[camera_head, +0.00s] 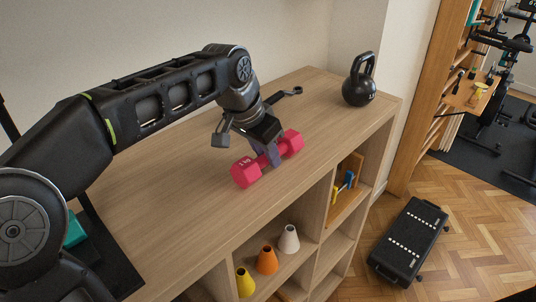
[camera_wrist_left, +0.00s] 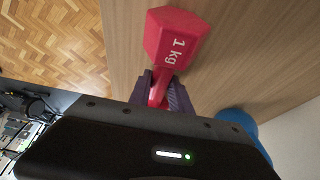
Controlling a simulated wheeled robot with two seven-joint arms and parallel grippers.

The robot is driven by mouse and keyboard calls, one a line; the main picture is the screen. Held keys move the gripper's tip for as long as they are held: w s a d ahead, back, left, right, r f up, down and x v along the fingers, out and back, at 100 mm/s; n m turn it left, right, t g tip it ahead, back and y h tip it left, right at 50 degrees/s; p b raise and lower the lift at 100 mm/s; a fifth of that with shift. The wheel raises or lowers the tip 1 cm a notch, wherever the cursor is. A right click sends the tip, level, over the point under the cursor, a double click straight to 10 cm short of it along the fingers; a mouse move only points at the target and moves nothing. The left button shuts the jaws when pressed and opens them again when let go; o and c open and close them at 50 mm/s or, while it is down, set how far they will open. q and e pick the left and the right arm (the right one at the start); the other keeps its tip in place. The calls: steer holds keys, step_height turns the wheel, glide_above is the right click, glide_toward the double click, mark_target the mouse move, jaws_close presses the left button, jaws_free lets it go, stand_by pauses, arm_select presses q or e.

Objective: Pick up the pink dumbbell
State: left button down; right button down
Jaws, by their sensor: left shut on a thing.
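The pink dumbbell (camera_head: 246,172) is on or just above the wooden shelf top, near its front edge; I cannot tell whether it touches. My left gripper (camera_head: 272,158) reaches down from above and is shut on the dumbbell's handle, between the two hex heads. In the left wrist view the dumbbell (camera_wrist_left: 176,38) shows one head marked 1 kg, and the gripper fingers (camera_wrist_left: 163,90) sit on both sides of the handle. The other head is hidden there by the gripper body. My right gripper is not in view.
The wooden shelf unit (camera_head: 150,190) has a bare top around the dumbbell. Coloured cones (camera_head: 267,260) stand in a cubby below. A black step bench (camera_head: 408,240) is on the parquet.

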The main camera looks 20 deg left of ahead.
arm_select(q)
steer(key=shift+r, duration=5.1)
